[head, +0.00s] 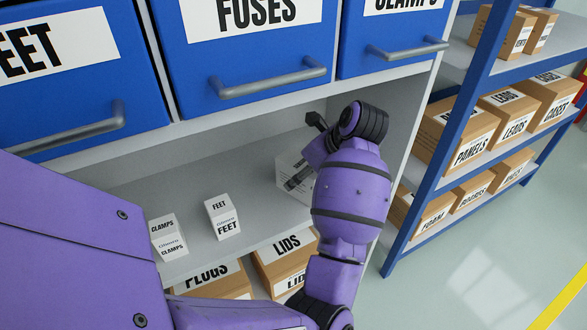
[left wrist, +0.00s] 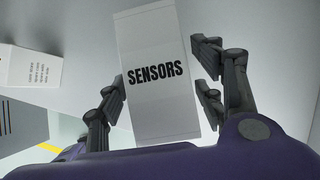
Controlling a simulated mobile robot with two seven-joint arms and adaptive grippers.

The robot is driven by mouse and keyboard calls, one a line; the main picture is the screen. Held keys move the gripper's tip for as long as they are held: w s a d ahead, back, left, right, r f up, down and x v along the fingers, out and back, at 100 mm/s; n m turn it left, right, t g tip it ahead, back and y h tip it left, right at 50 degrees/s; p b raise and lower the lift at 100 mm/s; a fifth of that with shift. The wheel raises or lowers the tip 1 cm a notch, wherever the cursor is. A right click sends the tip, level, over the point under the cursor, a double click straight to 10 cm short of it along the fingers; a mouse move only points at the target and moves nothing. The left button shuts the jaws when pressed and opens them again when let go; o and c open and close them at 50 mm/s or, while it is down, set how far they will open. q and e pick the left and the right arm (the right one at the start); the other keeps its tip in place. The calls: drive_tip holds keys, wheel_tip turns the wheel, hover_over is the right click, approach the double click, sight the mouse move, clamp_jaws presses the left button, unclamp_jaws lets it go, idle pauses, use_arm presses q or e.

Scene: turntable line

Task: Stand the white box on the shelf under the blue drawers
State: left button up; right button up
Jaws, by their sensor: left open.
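A white box (head: 285,174) stands on the grey shelf (head: 262,218) under the blue drawers (head: 250,45), towards its right end. In the head view my left gripper (head: 303,152) and wrist cover much of it. In the left wrist view the white box (left wrist: 157,75) shows the word SENSORS and lies between the finger pairs of my left gripper (left wrist: 160,90). The fingers are spread, with a visible gap at the right side of the box; contact on the left side cannot be told. My right gripper is not in view.
Small white boxes marked FEET (head: 222,217) and CLAMPS (head: 168,237) stand on the shelf to the left. Cardboard boxes, LIDS (head: 285,262) among them, sit below. The cabinet's side wall (head: 412,130) is close on the right. A blue rack (head: 465,140) stands beyond it.

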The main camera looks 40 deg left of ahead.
use_arm(q)
drive_tip(key=d, duration=0.9)
drive_tip(key=shift+d, duration=0.15)
drive_tip(key=shift+r, duration=0.1)
